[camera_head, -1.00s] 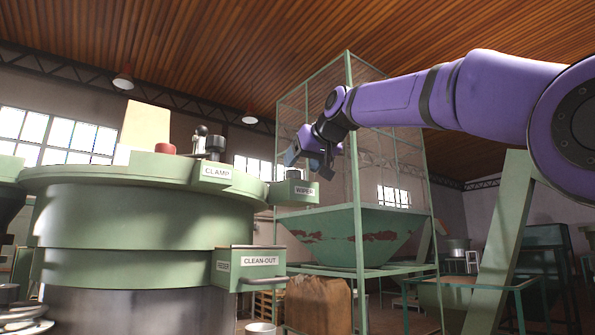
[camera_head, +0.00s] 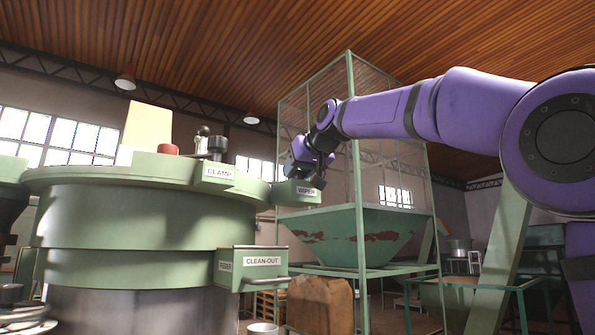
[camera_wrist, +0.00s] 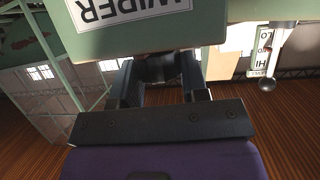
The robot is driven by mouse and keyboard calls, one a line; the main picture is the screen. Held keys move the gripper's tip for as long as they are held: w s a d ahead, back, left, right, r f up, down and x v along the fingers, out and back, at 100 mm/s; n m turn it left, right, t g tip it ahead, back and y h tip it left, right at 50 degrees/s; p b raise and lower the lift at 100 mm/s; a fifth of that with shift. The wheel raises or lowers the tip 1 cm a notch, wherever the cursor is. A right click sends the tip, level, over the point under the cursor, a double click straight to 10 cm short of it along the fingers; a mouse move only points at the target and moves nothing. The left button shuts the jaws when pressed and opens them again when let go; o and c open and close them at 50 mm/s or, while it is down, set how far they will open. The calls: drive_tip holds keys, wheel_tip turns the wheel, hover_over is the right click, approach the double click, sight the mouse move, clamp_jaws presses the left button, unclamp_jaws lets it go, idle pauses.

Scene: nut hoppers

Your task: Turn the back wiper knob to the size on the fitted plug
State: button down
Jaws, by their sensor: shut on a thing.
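The green wiper box (camera_head: 284,194) with its WIPER label juts from the right side of the round green machine. It fills the top of the wrist view (camera_wrist: 150,42), its label upside down. My gripper (camera_head: 311,178) is down at the top of this box. In the wrist view its two dark fingers (camera_wrist: 162,76) are shut on a dark round wiper knob (camera_wrist: 160,67) at the box. The knob's pointer and any size marks are hidden. I cannot make out a fitted plug or a size in either view.
The CLAMP box (camera_head: 217,175) is left of the wiper box, and the CLEAN-OUT box (camera_head: 262,262) is below. A ball-ended lever (camera_wrist: 268,82) beside a scale plate shows in the wrist view. A caged green hopper (camera_head: 350,235) stands behind my arm.

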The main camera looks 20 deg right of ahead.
drive_tip(key=shift+n+y, duration=0.4)
drive_tip(key=shift+y, duration=0.1)
drive_tip(key=n+y, duration=0.1)
drive_tip(key=n+g+y, duration=0.1)
drive_tip(key=n+y, duration=0.1)
drive_tip(key=shift+w+d+g, duration=0.1)
drive_tip(key=shift+d+g, duration=0.1)
drive_tip(key=shift+g, duration=0.1)
drive_tip(key=shift+n+g+y, duration=1.2)
drive_tip(key=shift+n+y, duration=0.2)
drive_tip(key=shift+n, duration=0.1)
drive_tip(key=c, duration=0.6)
unclamp_jaws()
drive_tip(key=shift+w, duration=0.1)
drive_tip(key=v, duration=1.1)
drive_tip(key=shift+d+f, duration=0.1)
